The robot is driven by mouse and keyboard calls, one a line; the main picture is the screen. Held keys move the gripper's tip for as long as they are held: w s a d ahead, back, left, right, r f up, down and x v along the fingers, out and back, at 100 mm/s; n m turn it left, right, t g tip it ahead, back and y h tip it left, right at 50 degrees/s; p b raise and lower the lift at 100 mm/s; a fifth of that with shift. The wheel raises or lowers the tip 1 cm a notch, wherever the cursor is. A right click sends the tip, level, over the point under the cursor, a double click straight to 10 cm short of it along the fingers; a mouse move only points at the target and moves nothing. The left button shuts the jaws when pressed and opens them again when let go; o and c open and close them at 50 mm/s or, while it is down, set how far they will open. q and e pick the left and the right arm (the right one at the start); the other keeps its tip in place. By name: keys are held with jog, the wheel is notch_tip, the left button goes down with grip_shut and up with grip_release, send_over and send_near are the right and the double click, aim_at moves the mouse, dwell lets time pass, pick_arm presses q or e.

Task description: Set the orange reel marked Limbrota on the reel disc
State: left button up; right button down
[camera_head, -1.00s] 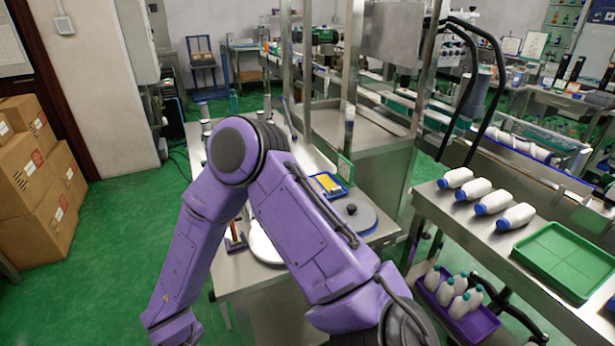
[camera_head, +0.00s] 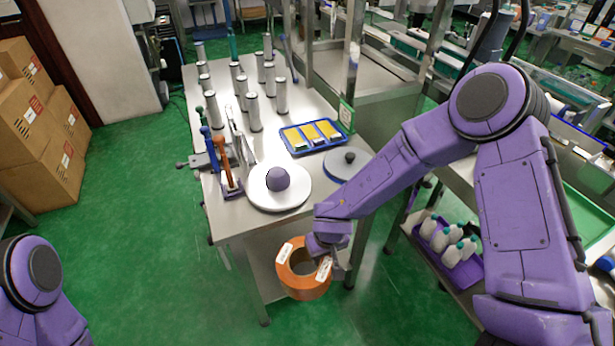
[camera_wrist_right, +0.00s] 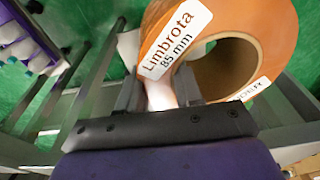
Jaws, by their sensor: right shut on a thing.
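The orange reel (camera_head: 292,287) is a thick ring with white labels. In the right wrist view the reel (camera_wrist_right: 272,25) reads "Limbrota 85 mm". My right gripper (camera_head: 330,258) is shut on its ring wall, and the fingers (camera_wrist_right: 160,92) straddle that wall. It holds the reel in front of the table's near edge. On the table lie a white disc (camera_head: 262,200) with a dark purple dome and, to its right, a grey-blue disc (camera_head: 337,168) with a black knob. I cannot tell which is the reel disc. My left gripper is out of view.
The steel table (camera_head: 235,222) bears several upright cylinders (camera_head: 254,112), a blue tray (camera_head: 298,150) with yellow blocks, and tools (camera_head: 228,175) with orange and blue handles left of the white disc. A purple crate (camera_head: 462,272) with bottles stands right.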

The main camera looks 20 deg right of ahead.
notch_tip(320, 180, up, 8)
jog(key=p, duration=0.6)
jog(key=shift+r, duration=0.15)
jog(key=shift+s+a+f, duration=0.1)
jog(key=shift+s+f, duration=0.05)
jog(key=shift+f, duration=0.25)
jog(key=shift+w, duration=0.2)
